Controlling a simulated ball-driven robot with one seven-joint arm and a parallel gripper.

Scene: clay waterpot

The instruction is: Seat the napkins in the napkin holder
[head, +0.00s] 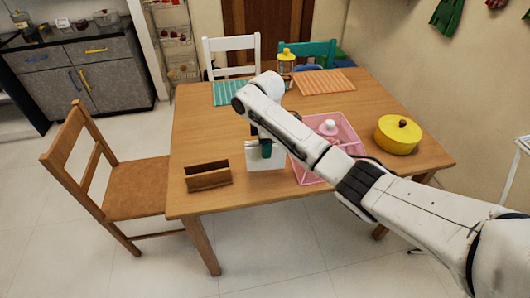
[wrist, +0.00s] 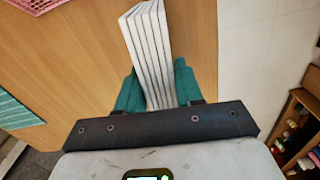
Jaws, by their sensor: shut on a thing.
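My gripper (wrist: 158,92) is shut on a stack of white napkins (wrist: 147,38), its teal fingers pressing on both sides. In the head view the napkins (head: 265,157) hang upright below my gripper (head: 265,148), near the table's front half. I cannot tell whether their lower edge touches the table. The brown wooden napkin holder (head: 208,178) stands on the table to the left of the napkins, apart from them. Its slot between two upright walls looks empty. The holder is not seen in the wrist view.
A pink tray (head: 345,126) with a white-topped item stands right of the napkins, partly behind my arm. A yellow pot (head: 397,135) is at the right. A yellow-topped jar (head: 286,62) and striped placemats (head: 325,83) are at the back.

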